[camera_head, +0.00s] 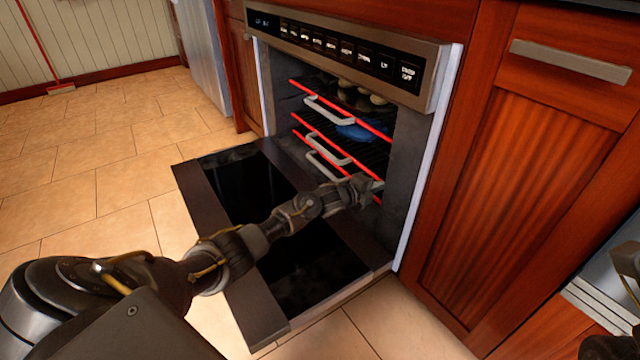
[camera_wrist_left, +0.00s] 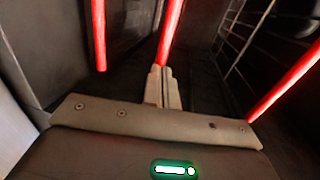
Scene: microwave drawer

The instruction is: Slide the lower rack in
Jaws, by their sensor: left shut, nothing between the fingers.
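The oven's lower rack (camera_head: 326,165) has a red front edge and a pale handle, and sits inside the cavity under the other racks. Its right part is partly hidden behind my left gripper. My left gripper (camera_head: 368,188) is at the right front of the lower racks, inside the oven opening. In the left wrist view its fingers (camera_wrist_left: 163,88) are together and empty, pointing at a red rack edge (camera_wrist_left: 170,38). I cannot tell whether they touch it.
The oven door (camera_head: 222,205) is folded down flat beneath my left arm. Upper racks (camera_head: 328,110) hold a blue item (camera_head: 358,131) and several pale round items. Wooden cabinets (camera_head: 510,160) flank the oven. Tiled floor (camera_head: 90,170) is clear at left.

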